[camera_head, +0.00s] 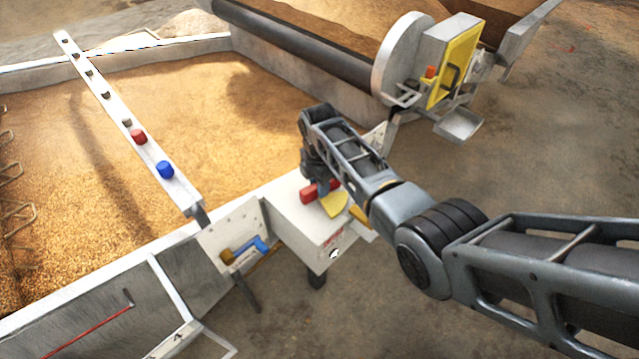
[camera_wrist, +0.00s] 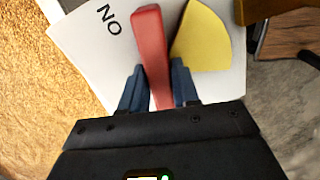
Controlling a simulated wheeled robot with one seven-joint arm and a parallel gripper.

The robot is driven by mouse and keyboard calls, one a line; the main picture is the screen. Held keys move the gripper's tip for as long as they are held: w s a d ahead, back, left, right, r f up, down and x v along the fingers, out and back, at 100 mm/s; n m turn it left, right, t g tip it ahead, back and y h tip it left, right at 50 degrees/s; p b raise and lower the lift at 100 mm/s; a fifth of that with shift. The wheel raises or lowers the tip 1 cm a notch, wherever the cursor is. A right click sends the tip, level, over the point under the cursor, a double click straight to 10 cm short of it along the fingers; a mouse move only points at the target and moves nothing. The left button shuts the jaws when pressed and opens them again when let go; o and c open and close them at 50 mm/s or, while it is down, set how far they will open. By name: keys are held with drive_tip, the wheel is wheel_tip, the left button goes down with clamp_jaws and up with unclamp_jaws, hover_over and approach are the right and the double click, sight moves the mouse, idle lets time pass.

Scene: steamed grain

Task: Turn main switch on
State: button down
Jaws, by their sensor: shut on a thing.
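The main switch is a red lever (camera_wrist: 149,40) on the white top of a box (camera_head: 315,235), beside a yellow sector-shaped plate (camera_wrist: 203,38). Black letters reading "NO" stand on the white face to the left of the lever in the wrist view. My gripper (camera_wrist: 156,85) has its two blue-grey fingers on either side of the red lever and is shut on it. In the head view the red lever (camera_head: 308,195) sticks out to the left below my gripper (camera_head: 320,187), which hides part of it. The yellow plate also shows there (camera_head: 334,204).
A large trough of grain (camera_head: 200,110) lies left of the box. A narrow rail (camera_head: 110,100) with a red and a blue knob crosses it. A blue handle (camera_head: 250,249) sits on a panel left of the box. A roller machine with a yellow panel (camera_head: 454,68) stands behind. Bare floor lies to the right.

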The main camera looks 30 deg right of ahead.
drive_tip(key=shift+w+n, duration=0.1)
drive_tip(key=shift+n, duration=1)
drive_tip(key=c, duration=0.9)
unclamp_jaws()
drive_tip(key=shift+r+p, duration=0.35)
drive_tip(key=shift+r, duration=3.5)
